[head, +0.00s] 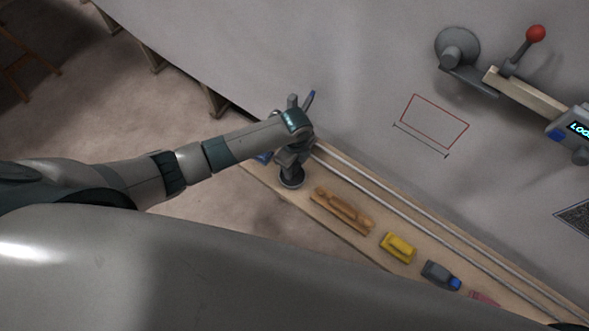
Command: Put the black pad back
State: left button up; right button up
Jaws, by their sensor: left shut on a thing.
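My left gripper (290,160) reaches in from the left and points down over the near-left part of a wooden ledge. It is shut on a dark, round-bottomed thing that looks like the black pad (291,180). The pad is at or just above the ledge; I cannot tell whether it touches. The fingers and wrist hide its upper part. My right gripper is not in view.
The wooden ledge (372,248) carries a brown wooden piece (342,208), a yellow block (398,248), a dark grey block with a blue end (440,275) and a pinkish thing (483,299). Metal rails run behind them. A red-knobbed lever (536,34) stands on the grey hull.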

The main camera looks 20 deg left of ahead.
aim_at(294, 171)
pick_arm(q)
jog(key=shift+f, duration=0.1)
jog(key=shift+f, duration=0.6)
jog(key=shift+f+p, duration=0.5)
jog(key=shift+f, duration=0.8)
jog(key=o, duration=1)
jog(key=shift+c, duration=0.2)
jog(key=shift+r+b, duration=1.2)
jog(key=shift+r, duration=4.85)
jog(key=shift+d, duration=0.1)
